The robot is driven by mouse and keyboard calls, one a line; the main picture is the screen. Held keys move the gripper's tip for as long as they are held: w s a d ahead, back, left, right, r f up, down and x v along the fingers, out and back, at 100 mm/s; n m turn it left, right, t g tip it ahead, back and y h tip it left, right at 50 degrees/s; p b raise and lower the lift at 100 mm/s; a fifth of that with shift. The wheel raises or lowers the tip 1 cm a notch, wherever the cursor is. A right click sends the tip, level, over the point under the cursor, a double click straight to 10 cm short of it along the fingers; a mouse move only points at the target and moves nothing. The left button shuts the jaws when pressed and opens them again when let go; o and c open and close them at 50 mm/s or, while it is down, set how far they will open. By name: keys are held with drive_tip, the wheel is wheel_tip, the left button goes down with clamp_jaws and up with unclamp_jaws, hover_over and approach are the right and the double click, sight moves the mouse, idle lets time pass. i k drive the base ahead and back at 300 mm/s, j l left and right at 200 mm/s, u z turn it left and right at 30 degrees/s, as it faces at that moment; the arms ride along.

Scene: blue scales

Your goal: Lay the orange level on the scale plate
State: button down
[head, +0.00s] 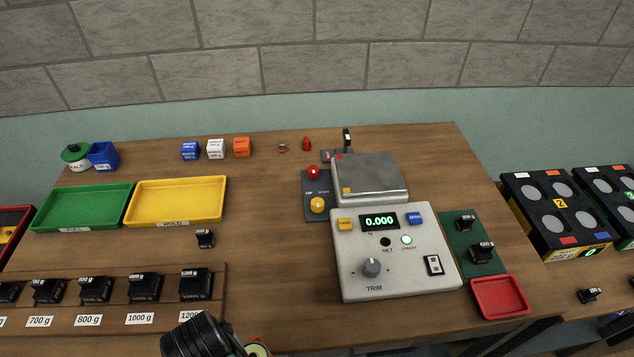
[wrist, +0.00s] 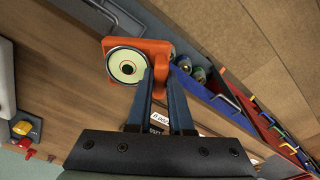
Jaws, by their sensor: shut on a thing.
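The orange level (wrist: 140,48), with a round pale vial in its face, is between the fingers of my gripper (wrist: 166,75) in the wrist view. The gripper is shut on it. In the head view only a small part of the level (head: 258,349) shows at the bottom edge, beside my dark arm; the fingers are hidden there. The scale plate (head: 375,178) is a bare grey metal square at the back of the scale, to the right of and beyond my arm. The scale's control box (head: 400,275) reads 0.000.
A yellow tray (head: 178,201) and a green tray (head: 83,208) lie at left. A rack (head: 115,312) of black weights runs along the front left. A lever panel (head: 318,197) stands left of the plate. A red tray (head: 500,297) sits front right. Wood between rack and scale is mostly clear.

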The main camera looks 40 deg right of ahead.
sight(370, 170)
drive_tip(key=k+z, duration=0.25)
drive_tip(key=k, duration=0.2)
drive_tip(key=k+l+z, duration=0.25)
drive_tip(key=k, duration=0.2)
drive_tip(key=i+j+z, duration=0.1)
drive_tip(key=z, duration=0.3)
drive_tip(key=i+j+z, duration=0.15)
drive_tip(key=z, duration=0.25)
drive_tip(key=j+z, duration=0.2)
drive_tip(key=z, duration=0.2)
drive_tip(key=i+j, duration=0.15)
drive_tip(key=j, duration=0.2)
drive_tip(key=i+j, duration=0.2)
drive_tip(key=j, duration=0.2)
drive_tip(key=i+j, duration=0.15)
drive_tip(key=j, duration=0.2)
drive_tip(key=i+j, duration=0.2)
drive_tip(key=j, duration=0.2)
drive_tip(key=i+j, duration=0.15)
drive_tip(key=j, duration=0.2)
